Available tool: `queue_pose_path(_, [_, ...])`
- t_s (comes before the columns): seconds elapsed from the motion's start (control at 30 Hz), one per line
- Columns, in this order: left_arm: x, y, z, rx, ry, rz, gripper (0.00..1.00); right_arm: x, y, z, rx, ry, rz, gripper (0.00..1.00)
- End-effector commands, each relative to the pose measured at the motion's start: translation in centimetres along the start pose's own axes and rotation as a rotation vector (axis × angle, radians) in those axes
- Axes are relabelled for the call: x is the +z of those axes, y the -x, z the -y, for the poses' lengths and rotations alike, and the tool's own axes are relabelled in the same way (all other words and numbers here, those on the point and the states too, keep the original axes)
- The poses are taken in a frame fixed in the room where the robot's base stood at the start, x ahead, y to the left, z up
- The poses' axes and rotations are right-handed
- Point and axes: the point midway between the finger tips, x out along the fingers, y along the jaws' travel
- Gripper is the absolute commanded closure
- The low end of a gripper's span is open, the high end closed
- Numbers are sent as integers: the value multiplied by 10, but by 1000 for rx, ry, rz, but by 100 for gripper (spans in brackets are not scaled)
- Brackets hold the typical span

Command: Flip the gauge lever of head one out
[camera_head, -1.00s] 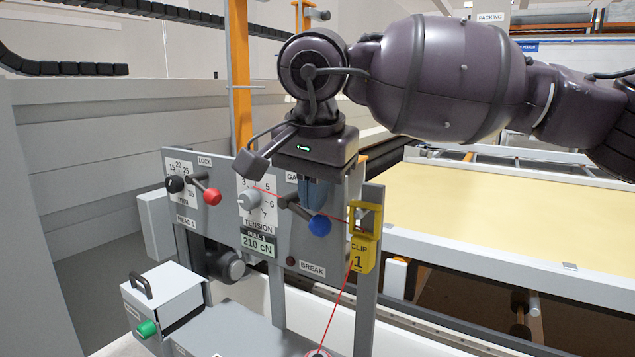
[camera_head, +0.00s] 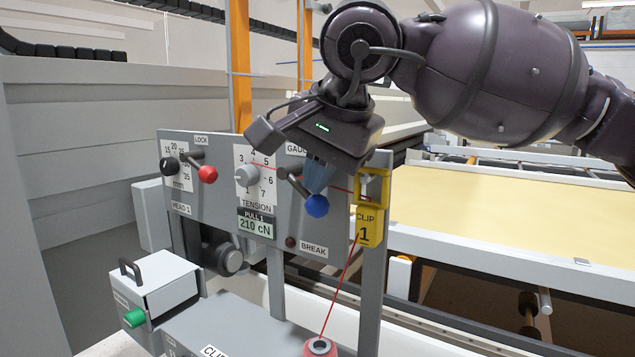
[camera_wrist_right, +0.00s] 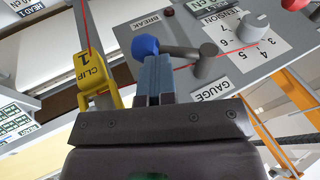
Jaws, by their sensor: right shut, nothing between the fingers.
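The gauge lever on the head 1 panel (camera_head: 226,215) has a blue ball knob (camera_head: 317,206) on a short grey arm, which slants down and right from its pivot (camera_head: 295,172). My right gripper (camera_head: 317,185) is tilted, with its fingers shut and empty. Its fingertips are right at the knob's upper side. In the right wrist view, the knob (camera_wrist_right: 145,47) sits just past the shut fingertips (camera_wrist_right: 154,62), with the lever arm (camera_wrist_right: 182,52) to its right; whether they touch is hard to tell. My left gripper is not in view.
A yellow clip (camera_head: 369,225) marked 1 stands just right of the lever. A red thread (camera_head: 342,285) runs from it to a spool (camera_head: 320,346). The tension dial (camera_head: 247,175) and red lock lever knob (camera_head: 208,174) are to the left.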

Motion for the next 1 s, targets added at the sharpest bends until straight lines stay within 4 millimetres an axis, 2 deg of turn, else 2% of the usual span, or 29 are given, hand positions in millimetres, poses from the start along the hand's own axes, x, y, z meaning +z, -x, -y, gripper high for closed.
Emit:
queue_pose_path(0.53, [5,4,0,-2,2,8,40,1,-1,-1,2,0,-1,100])
queue_pose_path(1.0, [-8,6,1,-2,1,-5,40,-3,12,5,3,0,0,100])
